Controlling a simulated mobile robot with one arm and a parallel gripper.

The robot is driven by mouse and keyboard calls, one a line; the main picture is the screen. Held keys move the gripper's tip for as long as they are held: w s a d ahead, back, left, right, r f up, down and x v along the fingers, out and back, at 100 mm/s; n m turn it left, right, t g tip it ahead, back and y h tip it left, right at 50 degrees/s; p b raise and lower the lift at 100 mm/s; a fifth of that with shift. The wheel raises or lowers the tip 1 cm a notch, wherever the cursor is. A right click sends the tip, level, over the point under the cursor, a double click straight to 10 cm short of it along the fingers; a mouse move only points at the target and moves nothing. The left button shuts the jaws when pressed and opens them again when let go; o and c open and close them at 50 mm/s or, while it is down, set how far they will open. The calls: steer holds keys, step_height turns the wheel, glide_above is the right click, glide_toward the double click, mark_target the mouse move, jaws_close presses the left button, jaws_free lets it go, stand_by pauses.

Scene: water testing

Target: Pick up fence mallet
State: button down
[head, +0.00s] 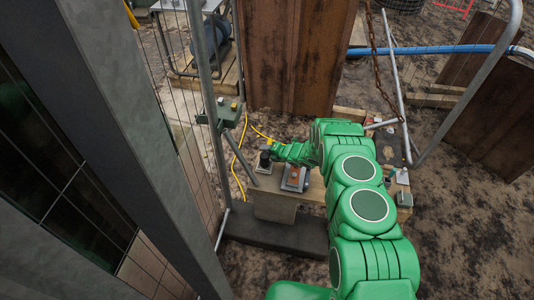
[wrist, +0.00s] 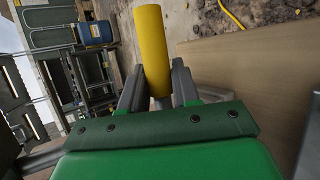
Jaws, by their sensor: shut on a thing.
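My gripper (wrist: 158,68) is shut on a smooth yellow cylinder (wrist: 151,40) in the wrist view. This looks like part of the fence mallet, probably its handle; the rest of the mallet does not show there. The cylinder stands out past the fingertips. In the head view, my green arm reaches over a pale wooden bench (head: 316,187), with its end near the bench's left end. The fingers and the held part are too small and hidden to make out there.
A grey item with an orange-red top (head: 295,178) and a small dark object (head: 264,160) are on the bench near my gripper. A metal fence post (head: 207,90) stands close on the left. A yellow hose (head: 237,160) lies behind. A rusty sheet wall (head: 297,55) stands beyond.

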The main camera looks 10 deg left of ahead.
step_height(320, 180, up, 2)
steer(key=shift+w+r, duration=0.1)
steer(key=shift+r, duration=0.05)
steer(key=s+d+r, duration=0.2)
steer(key=s+r, duration=0.2)
steer(key=s, duration=0.2)
steer(key=s+d+r, duration=0.3)
steer(key=s+r, duration=0.2)
steer(key=s, duration=0.2)
steer(key=shift+d+r, duration=0.3)
steer(key=c, duration=1.4)
jaws_free()
jaws_close()
